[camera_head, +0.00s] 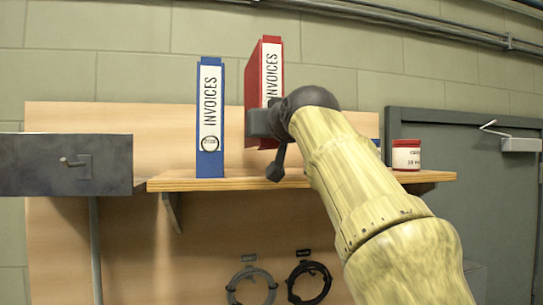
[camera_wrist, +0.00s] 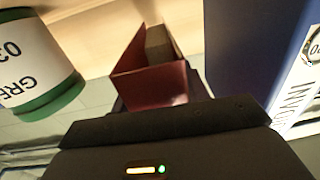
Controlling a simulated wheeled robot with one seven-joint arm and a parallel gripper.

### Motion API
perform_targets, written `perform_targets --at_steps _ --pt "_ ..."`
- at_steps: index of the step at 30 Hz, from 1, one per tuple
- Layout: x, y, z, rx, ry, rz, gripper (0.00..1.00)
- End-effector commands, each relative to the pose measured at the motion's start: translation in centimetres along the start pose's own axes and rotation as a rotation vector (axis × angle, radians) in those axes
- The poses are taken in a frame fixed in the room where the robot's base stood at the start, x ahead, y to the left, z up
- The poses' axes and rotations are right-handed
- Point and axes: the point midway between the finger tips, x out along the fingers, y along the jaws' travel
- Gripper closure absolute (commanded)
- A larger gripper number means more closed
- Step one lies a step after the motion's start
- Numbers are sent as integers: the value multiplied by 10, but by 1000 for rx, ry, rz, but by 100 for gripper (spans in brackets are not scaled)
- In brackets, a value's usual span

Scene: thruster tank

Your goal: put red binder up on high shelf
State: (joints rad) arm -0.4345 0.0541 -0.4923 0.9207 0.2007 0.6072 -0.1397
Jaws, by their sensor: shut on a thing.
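The red binder (camera_head: 265,72) stands upright at the shelf, right of the blue binder (camera_head: 210,115), with a white INVOICES label on its spine. My gripper (camera_head: 262,123) is shut on its lower part, which the gripper partly hides. The binder's bottom appears a little above the high shelf (camera_head: 235,184); contact with the board cannot be seen. In the wrist view the red binder (camera_wrist: 150,82) lies just beyond my gripper (camera_wrist: 165,112), and the blue binder (camera_wrist: 255,50) is close at its right.
A red-and-white can (camera_head: 406,155) stands toward the shelf's right end. A green-rimmed can (camera_wrist: 40,65) shows at the left in the wrist view. A grey box (camera_head: 60,165) sits left of the shelf. Coiled cables (camera_head: 308,283) hang below.

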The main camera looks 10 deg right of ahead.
Motion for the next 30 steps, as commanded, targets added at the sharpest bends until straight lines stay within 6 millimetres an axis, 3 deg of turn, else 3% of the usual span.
perform_targets --at_steps 6,18,30 --pt "-1 -7 15 2 4 -14 98" --pt "-1 0 18 2 4 0 98" --pt "-1 2 50 1 3 3 98"
